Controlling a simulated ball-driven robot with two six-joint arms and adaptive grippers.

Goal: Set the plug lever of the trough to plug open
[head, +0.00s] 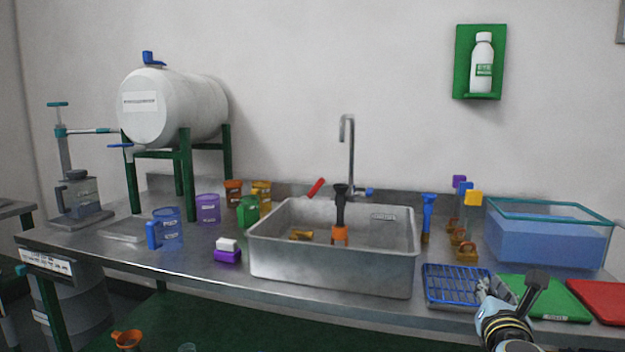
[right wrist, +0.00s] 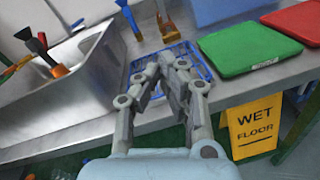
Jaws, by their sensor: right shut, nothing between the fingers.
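The steel trough (head: 330,265) stands at the middle of the bench; its near-right part also shows in the right wrist view (right wrist: 75,85). A red lever (head: 316,187) sticks up at a tilt behind the trough's back left rim, and it may be the plug lever; its base is hidden. My right gripper (head: 486,288) is low at the bench's front right, by the blue wire rack and well away from the red lever. In the right wrist view its fingers (right wrist: 168,62) are shut and empty. My left gripper is not in view.
A tap (head: 350,150) rises behind the trough, with a black-and-orange tool (head: 340,215) inside. A blue brush (head: 428,215) stands right of the trough. The blue rack (head: 445,300), green board (head: 540,297) and water tank (head: 550,235) crowd the right. Several coloured mugs stand left.

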